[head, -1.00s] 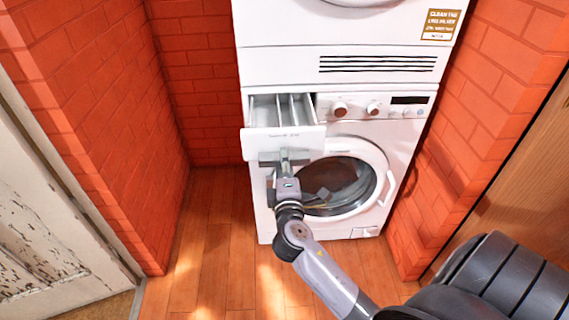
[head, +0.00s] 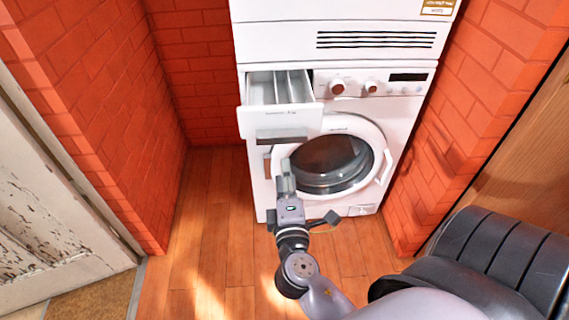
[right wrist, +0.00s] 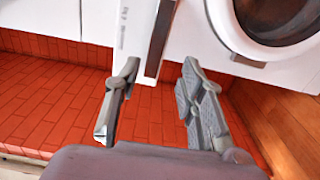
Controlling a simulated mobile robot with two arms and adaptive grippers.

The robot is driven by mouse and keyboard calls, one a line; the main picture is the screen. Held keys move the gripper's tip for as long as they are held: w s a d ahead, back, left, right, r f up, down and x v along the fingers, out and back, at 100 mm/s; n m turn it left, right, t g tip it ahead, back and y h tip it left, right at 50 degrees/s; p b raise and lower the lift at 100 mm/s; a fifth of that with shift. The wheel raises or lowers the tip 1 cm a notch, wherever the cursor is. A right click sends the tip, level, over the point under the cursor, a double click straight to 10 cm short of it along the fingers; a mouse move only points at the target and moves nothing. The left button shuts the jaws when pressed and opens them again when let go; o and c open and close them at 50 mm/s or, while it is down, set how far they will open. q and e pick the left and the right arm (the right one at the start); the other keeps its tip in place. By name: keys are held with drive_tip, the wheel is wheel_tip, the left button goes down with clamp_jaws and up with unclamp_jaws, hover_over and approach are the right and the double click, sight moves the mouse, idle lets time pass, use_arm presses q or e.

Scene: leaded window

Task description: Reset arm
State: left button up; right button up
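My right gripper (head: 285,172) is in front of the white washing machine (head: 258,185), just below the pulled-out detergent drawer (head: 281,122). In the right wrist view my right gripper (right wrist: 161,78) has its two fingers apart with nothing between them. The drawer's grey handle (head: 288,136) is clear of the fingers in the head view. In the right wrist view a dark handle strip (right wrist: 160,38) on a white front lies beyond the fingertips. My left gripper is not in view.
The round washer door (head: 334,164) is to the right of my right gripper. A weathered white door (head: 55,210) stands at the left. The wooden floor (head: 215,220) is clear at left.

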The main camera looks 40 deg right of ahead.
drive_tip(key=shift+s, duration=0.1)
idle(0.5)
